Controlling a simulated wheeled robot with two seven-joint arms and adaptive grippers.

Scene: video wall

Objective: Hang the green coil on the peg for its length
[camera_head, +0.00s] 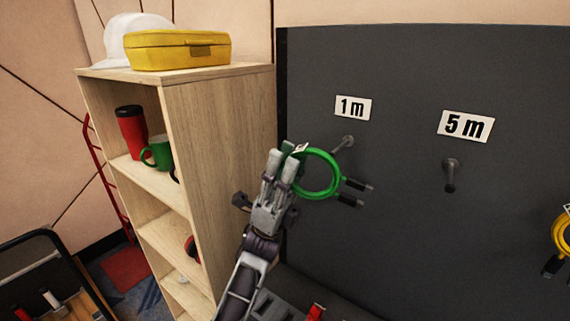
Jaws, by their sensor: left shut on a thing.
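The green coil (339,174) is a loop of cable with two dark plugs hanging at its lower right. My left gripper (284,158) is shut on the left side of the coil, where a small white tag shows. Its tag text is too small to read. The peg under the "1 m" label (352,108) is a grey peg (343,144) just above and right of the coil; whether the coil touches it I cannot tell. A second peg (450,174) under the "5 m" label (465,126) is bare. My right gripper is not in view.
A wooden shelf (222,150) stands left of my arm, with a yellow case (177,50) and white helmet on top. Red and green cups are inside. A dark panel (400,60) carries the pegs. A yellow coil (561,236) hangs at the right edge.

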